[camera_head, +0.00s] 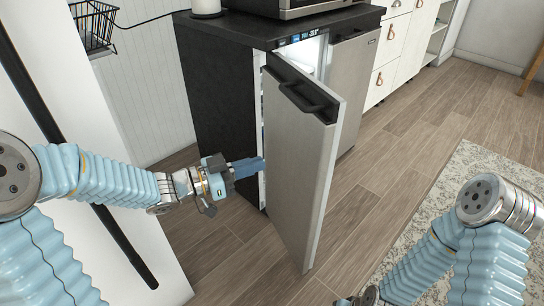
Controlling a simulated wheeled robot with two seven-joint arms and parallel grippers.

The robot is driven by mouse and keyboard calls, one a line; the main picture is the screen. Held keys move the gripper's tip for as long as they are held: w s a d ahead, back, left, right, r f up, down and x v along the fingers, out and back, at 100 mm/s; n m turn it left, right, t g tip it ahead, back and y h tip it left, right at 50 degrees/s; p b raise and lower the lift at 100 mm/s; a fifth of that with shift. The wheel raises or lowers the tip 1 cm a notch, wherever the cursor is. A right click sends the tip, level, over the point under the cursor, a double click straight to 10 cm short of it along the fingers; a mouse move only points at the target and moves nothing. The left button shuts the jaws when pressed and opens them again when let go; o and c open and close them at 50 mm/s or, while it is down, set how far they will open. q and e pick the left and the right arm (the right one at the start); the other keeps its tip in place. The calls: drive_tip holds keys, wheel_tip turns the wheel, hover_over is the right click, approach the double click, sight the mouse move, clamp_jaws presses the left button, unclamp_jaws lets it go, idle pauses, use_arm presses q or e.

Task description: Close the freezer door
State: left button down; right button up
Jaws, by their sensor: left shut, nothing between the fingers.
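The freezer door (292,165) is a grey metal panel with a dark bar handle (308,98) near its top. It stands ajar from the black freezer cabinet (212,115), and the lit white interior shows through the gap. My left gripper (248,167) is shut and empty. Its fingertips are at the left edge of the door, by the gap; I cannot tell whether they touch it. My right arm (480,240) comes in at the lower right, and its gripper is mostly out of frame at the bottom edge.
A second grey door (352,85) beside the freezer door looks shut. White drawers (395,40) stand behind on the right. A microwave (300,5) is on top of the cabinet. A rug (480,170) lies at the right, with bare wood floor (375,205) between it and the door.

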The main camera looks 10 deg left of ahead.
sight(312, 148)
use_arm(q)
drive_tip(key=x, duration=1.2)
drive_tip(key=shift+w+d, duration=0.2)
drive_tip(key=shift+d, duration=0.05)
